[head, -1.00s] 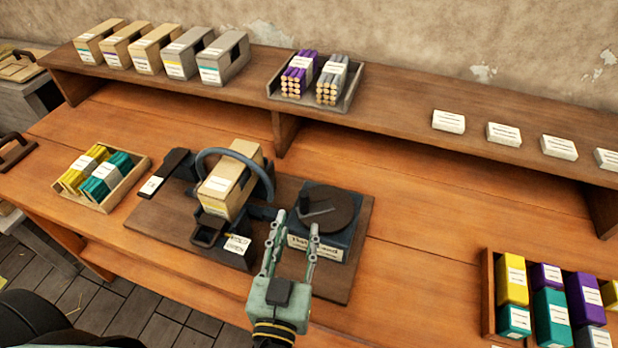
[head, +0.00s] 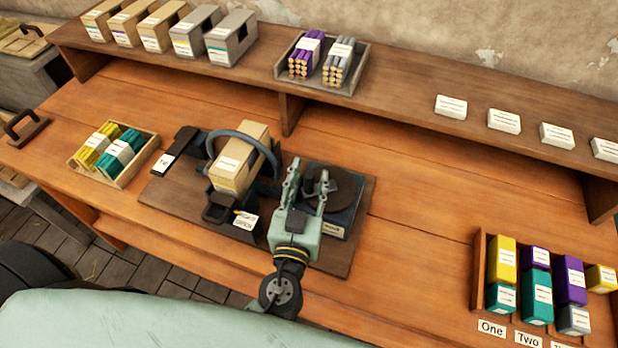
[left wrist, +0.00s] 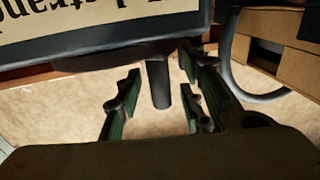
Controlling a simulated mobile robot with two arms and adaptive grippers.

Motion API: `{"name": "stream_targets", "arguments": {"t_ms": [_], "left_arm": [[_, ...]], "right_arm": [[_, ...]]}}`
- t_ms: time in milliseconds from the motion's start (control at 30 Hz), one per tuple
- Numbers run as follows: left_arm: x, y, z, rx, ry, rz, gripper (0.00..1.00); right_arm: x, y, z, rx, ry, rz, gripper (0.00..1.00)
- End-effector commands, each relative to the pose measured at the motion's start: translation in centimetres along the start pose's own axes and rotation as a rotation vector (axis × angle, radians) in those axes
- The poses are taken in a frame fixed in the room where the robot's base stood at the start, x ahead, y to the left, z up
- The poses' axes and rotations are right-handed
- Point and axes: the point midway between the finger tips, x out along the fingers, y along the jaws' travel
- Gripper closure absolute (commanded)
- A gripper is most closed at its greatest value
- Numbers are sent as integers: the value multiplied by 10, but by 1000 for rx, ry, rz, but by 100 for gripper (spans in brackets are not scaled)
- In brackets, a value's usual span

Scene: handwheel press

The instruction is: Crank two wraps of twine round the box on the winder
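A tan box (head: 246,138) with a white label sits in the winder, inside its dark hoop (head: 268,146). To its right, the dark round crank plate (head: 346,186) tops a blue-grey block. My left gripper (head: 309,170) reaches over the near left part of the plate, fingers pointing away and apart. In the left wrist view a dark upright peg (left wrist: 160,85) stands between the open fingers (left wrist: 158,100), with gaps at both sides. In the head view the gripper hides this peg. I cannot make out twine on the box. My right gripper is not in view.
The winder stands on a dark board (head: 165,190). A tray (head: 126,178) of yellow and teal bundles lies at left, a divided crate (head: 478,275) of coloured boxes at right. A raised shelf (head: 400,103) holds boxes, a bundle tray and white cards. The bench between board and crate is clear.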

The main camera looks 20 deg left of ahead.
Motion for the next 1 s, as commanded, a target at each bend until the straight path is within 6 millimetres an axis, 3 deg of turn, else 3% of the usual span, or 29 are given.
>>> {"name": "stream_targets", "arguments": {"t_ms": [400,667,1000], "left_arm": [[0,0,0,1,0,0,100],[1,-1,1,3,-1,18,100],[10,-4,2,6,-2,234,100]], "right_arm": [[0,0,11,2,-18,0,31],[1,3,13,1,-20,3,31],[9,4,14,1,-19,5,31]]}}
